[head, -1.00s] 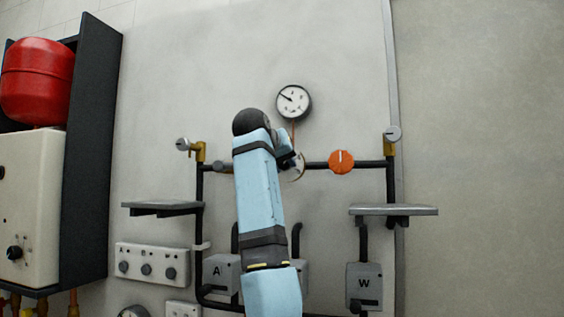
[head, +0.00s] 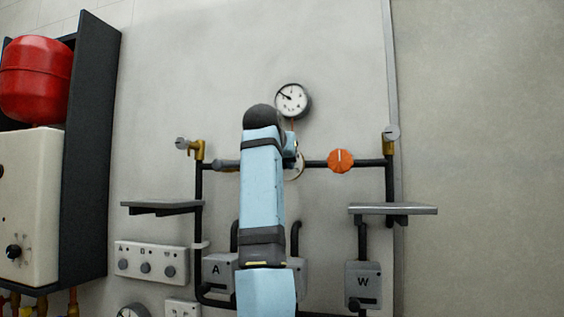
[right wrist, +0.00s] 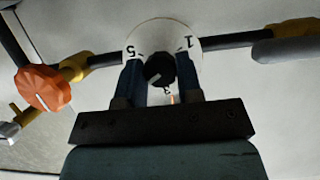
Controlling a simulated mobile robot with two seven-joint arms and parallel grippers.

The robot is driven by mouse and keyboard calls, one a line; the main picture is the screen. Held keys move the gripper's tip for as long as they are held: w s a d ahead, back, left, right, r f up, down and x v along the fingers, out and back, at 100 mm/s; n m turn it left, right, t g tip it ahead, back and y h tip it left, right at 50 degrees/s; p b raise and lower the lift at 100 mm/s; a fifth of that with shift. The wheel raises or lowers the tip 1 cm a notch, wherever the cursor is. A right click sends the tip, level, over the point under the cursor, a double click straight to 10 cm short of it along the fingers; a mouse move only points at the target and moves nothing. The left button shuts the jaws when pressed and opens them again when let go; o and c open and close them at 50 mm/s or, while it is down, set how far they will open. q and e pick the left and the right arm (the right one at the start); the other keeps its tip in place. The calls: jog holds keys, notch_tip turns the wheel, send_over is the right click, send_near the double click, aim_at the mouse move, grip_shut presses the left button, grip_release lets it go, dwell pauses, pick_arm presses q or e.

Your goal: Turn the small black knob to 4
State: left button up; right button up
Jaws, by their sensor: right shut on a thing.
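The small black knob (right wrist: 158,70) shows in the right wrist view, in the middle of a white dial plate (right wrist: 150,32). Its pale pointer line slants toward the lower left of that view. The plate carries a 5 at left and a 1 at right; a figure at the bottom is partly covered and hard to read. My right gripper (right wrist: 159,80) has its two blue fingers on either side of the knob, shut on it. In the head view my forearm hides the knob, and only the edge of the dial plate (head: 299,166) shows. My left gripper is not in view.
An orange knob (head: 340,161) sits on the same dark pipe, right of the dial. A round gauge (head: 292,100) hangs above. A grey-blue handle (head: 226,165) is at left. Grey shelves (head: 162,207) (head: 394,209) jut out below on both sides.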

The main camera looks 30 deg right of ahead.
jog(key=shift+f, duration=0.15)
jog(key=o, duration=0.9)
jog(key=b+v, duration=0.3)
jog(key=v, duration=1.1)
jog(key=shift+w, duration=0.1)
